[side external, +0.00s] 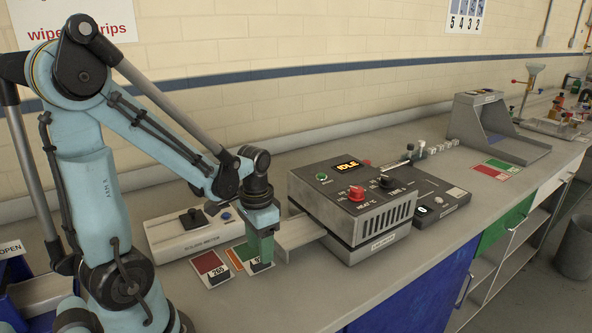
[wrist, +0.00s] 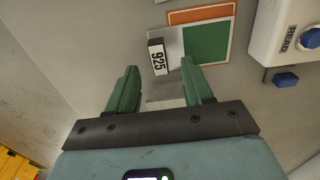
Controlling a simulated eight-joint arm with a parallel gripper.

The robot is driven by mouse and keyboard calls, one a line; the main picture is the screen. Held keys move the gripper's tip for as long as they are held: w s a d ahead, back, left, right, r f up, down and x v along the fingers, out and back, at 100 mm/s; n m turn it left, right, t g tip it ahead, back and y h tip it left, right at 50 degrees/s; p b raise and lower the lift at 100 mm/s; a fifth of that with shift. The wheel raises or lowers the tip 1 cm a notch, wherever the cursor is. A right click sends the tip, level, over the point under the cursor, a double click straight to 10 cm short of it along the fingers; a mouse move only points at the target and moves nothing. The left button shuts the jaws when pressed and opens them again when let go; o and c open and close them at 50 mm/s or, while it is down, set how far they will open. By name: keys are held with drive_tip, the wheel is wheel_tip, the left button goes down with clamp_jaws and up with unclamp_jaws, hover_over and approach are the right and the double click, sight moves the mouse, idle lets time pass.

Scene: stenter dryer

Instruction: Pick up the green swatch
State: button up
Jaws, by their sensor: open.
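The green swatch (wrist: 206,45) is a green square on a pale card, with a white and black tag (wrist: 157,57) reading 925 at its edge. It lies flat on the bench, overlapping an orange swatch (wrist: 200,14). In the side view the green swatch (side external: 243,251) is partly hidden by my gripper (side external: 263,257). My gripper points down at the tag end of the card. In the wrist view its green fingers (wrist: 160,70) are apart, with the tag seen between their tips. I cannot tell the exact height above the card.
A red swatch (side external: 209,264) lies left of the orange one. A white meter box (side external: 185,233) stands behind the swatches. The grey dryer (side external: 355,210) and its tray (side external: 300,232) are close to the right of my gripper. The bench front is clear.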

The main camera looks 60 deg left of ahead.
sight(252, 252)
drive_tip(key=shift+s+d+f, duration=0.1)
drive_tip(key=shift+f, duration=1.65)
clamp_jaws()
